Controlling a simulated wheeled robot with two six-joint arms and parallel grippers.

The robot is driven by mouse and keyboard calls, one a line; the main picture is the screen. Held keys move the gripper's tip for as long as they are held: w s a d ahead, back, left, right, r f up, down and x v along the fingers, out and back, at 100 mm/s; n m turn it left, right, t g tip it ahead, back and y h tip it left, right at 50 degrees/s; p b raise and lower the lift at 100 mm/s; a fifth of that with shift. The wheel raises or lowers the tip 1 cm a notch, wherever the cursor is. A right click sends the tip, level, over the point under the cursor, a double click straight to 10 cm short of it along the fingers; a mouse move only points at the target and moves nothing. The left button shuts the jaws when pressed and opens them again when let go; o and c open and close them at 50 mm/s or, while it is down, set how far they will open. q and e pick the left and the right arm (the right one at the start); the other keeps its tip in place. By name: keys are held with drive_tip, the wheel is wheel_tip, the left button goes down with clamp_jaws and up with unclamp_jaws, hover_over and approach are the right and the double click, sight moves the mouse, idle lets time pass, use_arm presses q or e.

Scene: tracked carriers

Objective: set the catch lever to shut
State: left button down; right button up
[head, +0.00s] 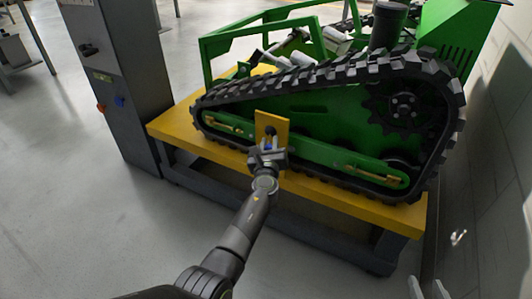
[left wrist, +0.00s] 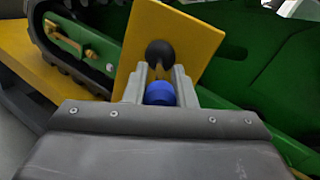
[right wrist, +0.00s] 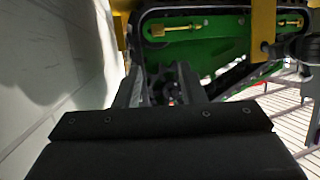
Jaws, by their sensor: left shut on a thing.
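The catch lever shows as a blue grip (left wrist: 160,93) and a black round knob (left wrist: 160,53) in front of a yellow plate (left wrist: 192,28) on the green tracked carrier. In the head view the yellow plate (head: 272,122) stands upright at the side of the track. My left gripper (head: 268,150) is at the plate, its fingers shut on the lever around the blue grip. The gripper hides part of the lever, so its exact angle is hard to tell. My right gripper (head: 430,289) is low at the right edge, its fingers apart and empty in the right wrist view (right wrist: 160,85).
The tracked carrier (head: 330,104) rests on a yellow-topped stand (head: 380,211). A grey cabinet (head: 125,70) with an orange and a blue knob stands at the left. A pale wall (head: 495,140) is close at the right. The floor at front left is clear.

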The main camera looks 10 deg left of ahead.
use_arm(q)
drive_tip(key=shift+w+d+n+g+y+b, duration=0.1)
drive_tip(key=shift+d+n+y+b, duration=0.2)
drive_tip(key=shift+y, duration=0.25)
drive_tip(key=shift+s+d+n+g+y+b, duration=0.15)
drive_tip(key=shift+n+y+b, duration=0.15)
drive_tip(key=shift+n+y, duration=0.25)
drive_tip(key=shift+w+d+n+g+y+b, duration=0.15)
drive_tip(key=shift+d+n+y+b, duration=0.15)
drive_tip(key=shift+y, duration=0.3)
use_arm(e)
wheel_tip(320, 180, up, 14)
drive_tip(key=w+n+t, duration=0.1)
drive_tip(key=t, duration=0.8)
drive_tip(key=shift+w+d, duration=0.2)
drive_tip(key=shift+d, duration=0.1)
drive_tip(key=shift+n, duration=0.3)
use_arm(q)
drive_tip(key=c, duration=1.2)
unclamp_jaws()
use_arm(e)
drive_tip(key=shift+f, duration=0.1)
